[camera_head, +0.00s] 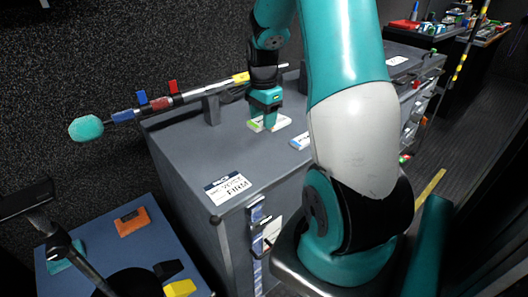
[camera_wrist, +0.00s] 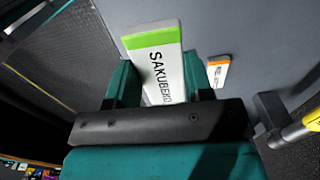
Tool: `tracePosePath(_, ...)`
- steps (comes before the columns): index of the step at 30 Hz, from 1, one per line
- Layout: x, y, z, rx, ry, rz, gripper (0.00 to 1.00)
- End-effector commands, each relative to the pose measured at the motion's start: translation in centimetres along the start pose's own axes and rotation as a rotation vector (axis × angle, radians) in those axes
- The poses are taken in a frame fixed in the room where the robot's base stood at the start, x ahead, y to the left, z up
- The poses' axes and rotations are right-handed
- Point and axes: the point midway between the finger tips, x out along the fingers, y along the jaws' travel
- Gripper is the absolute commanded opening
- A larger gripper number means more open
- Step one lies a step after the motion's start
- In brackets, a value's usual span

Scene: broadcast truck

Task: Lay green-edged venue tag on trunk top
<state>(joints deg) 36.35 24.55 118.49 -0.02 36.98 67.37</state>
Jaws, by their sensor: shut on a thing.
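The green-edged venue tag (camera_wrist: 158,72) is white, with a bright green band at its far end and black lettering starting "SAKUBEK". My gripper (camera_wrist: 160,82) is shut on it, one finger along each long side, and the palm hides its near end. In the head view my gripper (camera_head: 265,105) points down over the grey trunk top (camera_head: 190,150), and the tag's green edge (camera_head: 254,126) shows just below the fingers. I cannot tell whether the tag touches the top.
An orange-edged tag (camera_wrist: 217,72) lies right of the held tag. A blue-edged tag (camera_head: 300,141) and a "FIRM" card (camera_head: 228,188) lie on the trunk top. A boom pole (camera_head: 190,97) with a teal foam tip rests along the back. The left of the top is clear.

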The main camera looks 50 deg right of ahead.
Motion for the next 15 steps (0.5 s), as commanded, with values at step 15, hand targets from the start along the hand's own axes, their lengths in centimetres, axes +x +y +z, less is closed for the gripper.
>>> tracePosePath(15,9.0,0.0,0.1,-0.004,-0.001,0.002,0.24)
